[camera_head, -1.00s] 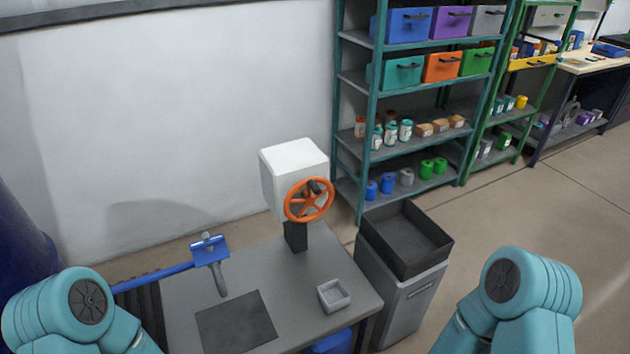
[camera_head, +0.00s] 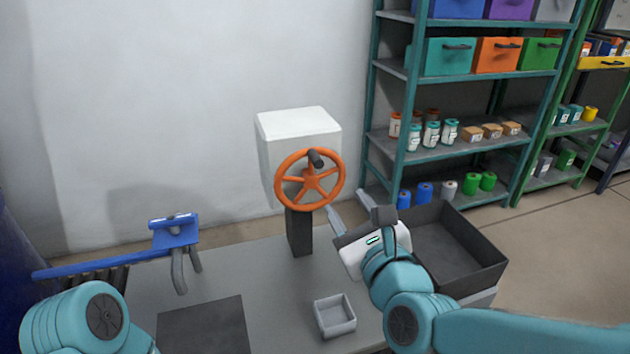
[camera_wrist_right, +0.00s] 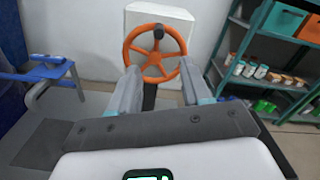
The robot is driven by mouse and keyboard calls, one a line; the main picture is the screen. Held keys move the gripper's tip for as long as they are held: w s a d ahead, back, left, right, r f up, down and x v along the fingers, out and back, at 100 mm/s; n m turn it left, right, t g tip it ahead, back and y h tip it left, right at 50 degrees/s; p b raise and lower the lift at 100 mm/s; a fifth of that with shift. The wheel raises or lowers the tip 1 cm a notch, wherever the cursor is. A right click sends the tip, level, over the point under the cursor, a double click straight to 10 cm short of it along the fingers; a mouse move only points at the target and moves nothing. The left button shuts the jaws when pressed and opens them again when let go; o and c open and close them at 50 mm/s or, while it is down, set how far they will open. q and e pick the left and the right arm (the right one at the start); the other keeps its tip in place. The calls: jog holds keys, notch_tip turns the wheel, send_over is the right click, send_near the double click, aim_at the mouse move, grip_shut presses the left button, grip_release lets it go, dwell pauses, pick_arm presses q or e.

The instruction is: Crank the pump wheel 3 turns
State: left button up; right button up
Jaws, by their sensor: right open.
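The orange pump wheel (camera_head: 310,180) with spokes faces me on a white box (camera_head: 299,128) that stands on a dark post (camera_head: 299,232). A dark crank handle (camera_head: 315,158) sticks out near the top of its rim. The wheel also shows in the right wrist view (camera_wrist_right: 155,70), ahead between the fingers, with the handle (camera_wrist_right: 159,31) at the top. My right gripper (camera_head: 350,213) is open and empty, below and to the right of the wheel, apart from it; its fingers show in the right wrist view (camera_wrist_right: 160,92). My left gripper is out of view; only my left arm shows.
A grey table (camera_head: 268,278) bears a small grey tray (camera_head: 334,329) and a dark mat (camera_head: 203,333). A blue rail with a hook (camera_head: 176,234) is at the left. A black bin (camera_head: 480,236) stands at the right, before the shelves (camera_head: 490,70).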

aim_at(319, 165)
jog(key=p+x, duration=0.1)
jog(key=x, duration=1.5)
jog(key=shift+a+r, duration=0.1)
jog(key=shift+r, duration=0.05)
grip_shut()
